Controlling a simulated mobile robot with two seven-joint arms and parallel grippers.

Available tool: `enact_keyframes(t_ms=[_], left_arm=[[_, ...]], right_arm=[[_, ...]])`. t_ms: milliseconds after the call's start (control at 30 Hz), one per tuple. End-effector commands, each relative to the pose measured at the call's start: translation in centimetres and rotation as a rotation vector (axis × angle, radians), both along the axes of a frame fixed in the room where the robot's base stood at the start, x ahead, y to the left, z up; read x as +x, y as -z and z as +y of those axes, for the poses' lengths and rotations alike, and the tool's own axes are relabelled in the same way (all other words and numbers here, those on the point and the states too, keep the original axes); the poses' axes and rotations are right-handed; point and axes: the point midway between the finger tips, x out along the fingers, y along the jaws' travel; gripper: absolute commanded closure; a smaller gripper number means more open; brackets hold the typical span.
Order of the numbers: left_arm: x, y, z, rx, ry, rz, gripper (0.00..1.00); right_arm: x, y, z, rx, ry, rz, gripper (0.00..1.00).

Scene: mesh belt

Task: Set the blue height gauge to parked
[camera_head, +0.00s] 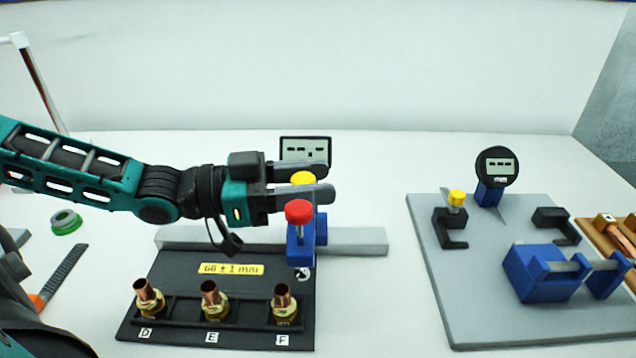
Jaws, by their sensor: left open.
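A blue carriage (301,246) with a red knob (298,211) and a yellow knob (302,178) sits on a grey rail (358,241). A rectangular display (305,151) stands behind it; its digits are too small to read. I cannot tell whether this is the height gauge the task names. A round dial (496,167) on a blue foot (488,195) stands on the grey plate at right. My left gripper (328,181) is open, its fingers on either side of the yellow knob in this view; contact is unclear. My right gripper is not in view.
A black base (180,270) labelled "66 ± 1 mm" holds brass fittings (209,300) marked D, E and F. The grey plate (470,300) carries a blue clamp-like fixture (540,275) and black brackets (450,230). A green tape roll (66,222) lies at left. Table between rail and plate is clear.

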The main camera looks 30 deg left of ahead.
Motion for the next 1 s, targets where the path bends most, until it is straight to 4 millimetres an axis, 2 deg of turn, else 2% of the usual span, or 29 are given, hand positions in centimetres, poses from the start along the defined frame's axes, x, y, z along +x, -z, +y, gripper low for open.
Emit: enact_keyframes(t_ms=[200, 500, 900, 1000], left_arm=[[0.71, -0.06, -0.80, -0.001, -0.001, -0.001, 0.56], [0.78, -0.09, -0.86, 0.001, -0.001, -0.001, 0.56], [0.76, -0.06, -0.85, 0.001, -0.001, 0.000, 0.94], [0.75, -0.05, -0.84, 0.001, -0.001, 0.000, 1.00]], right_arm=[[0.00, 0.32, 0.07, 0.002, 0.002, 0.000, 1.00], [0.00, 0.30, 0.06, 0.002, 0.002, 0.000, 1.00], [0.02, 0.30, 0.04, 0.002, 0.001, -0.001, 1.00], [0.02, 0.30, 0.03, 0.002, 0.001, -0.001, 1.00]])
